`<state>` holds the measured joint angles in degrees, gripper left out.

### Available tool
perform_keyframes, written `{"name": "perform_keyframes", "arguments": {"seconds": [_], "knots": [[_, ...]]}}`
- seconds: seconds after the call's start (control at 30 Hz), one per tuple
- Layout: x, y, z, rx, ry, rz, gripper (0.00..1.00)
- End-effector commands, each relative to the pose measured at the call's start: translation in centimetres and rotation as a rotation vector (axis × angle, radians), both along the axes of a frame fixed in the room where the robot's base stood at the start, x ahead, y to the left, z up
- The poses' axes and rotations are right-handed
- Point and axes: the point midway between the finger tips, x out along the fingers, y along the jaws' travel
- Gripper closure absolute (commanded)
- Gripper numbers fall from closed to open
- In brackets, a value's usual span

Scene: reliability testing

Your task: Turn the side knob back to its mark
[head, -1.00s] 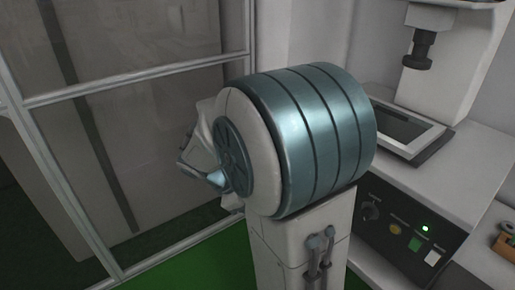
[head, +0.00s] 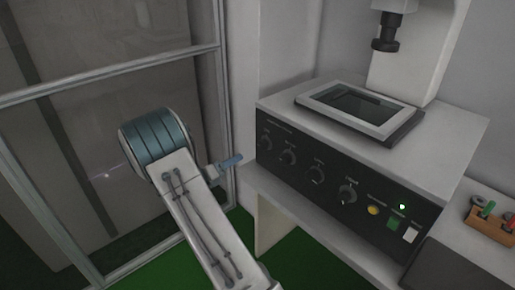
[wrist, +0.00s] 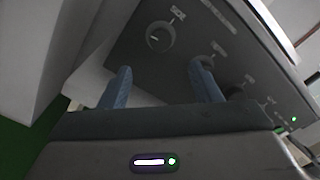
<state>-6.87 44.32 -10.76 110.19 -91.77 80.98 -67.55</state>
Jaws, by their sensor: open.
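The machine's black front panel (head: 332,192) carries a row of several round knobs. The leftmost knob (head: 265,141) is nearest my gripper (head: 233,161), which stands just left of the panel in the head view. The wrist view shows this knob (wrist: 160,37) past and between the fingertips of my gripper (wrist: 162,80), apart from both. A small pale pointer shows on the knob's left part, and a short tick and a label sit at its upper right; I cannot surely read the label. My gripper is open and empty. The right finger partly covers the second knob (wrist: 204,62).
A flat screen (head: 360,105) lies on the machine's top below a dark vertical head (head: 386,32). Yellow and green buttons and a white switch sit at the panel's right. A wooden block with coloured pegs (head: 491,226) is far right. A framed glass partition (head: 110,77) stands left.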

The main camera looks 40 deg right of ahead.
Motion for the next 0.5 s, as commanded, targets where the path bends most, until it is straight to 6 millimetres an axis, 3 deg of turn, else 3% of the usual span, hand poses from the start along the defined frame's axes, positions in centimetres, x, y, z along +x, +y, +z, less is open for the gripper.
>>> {"name": "perform_keyframes", "arguments": {"seconds": [0.3,0.5], "knots": [[0.3,-6.9,0.1,0.002,-0.002,-0.007,0.43],[0.6,-10.2,0.0,0.003,-0.002,-0.005,0.43]]}}
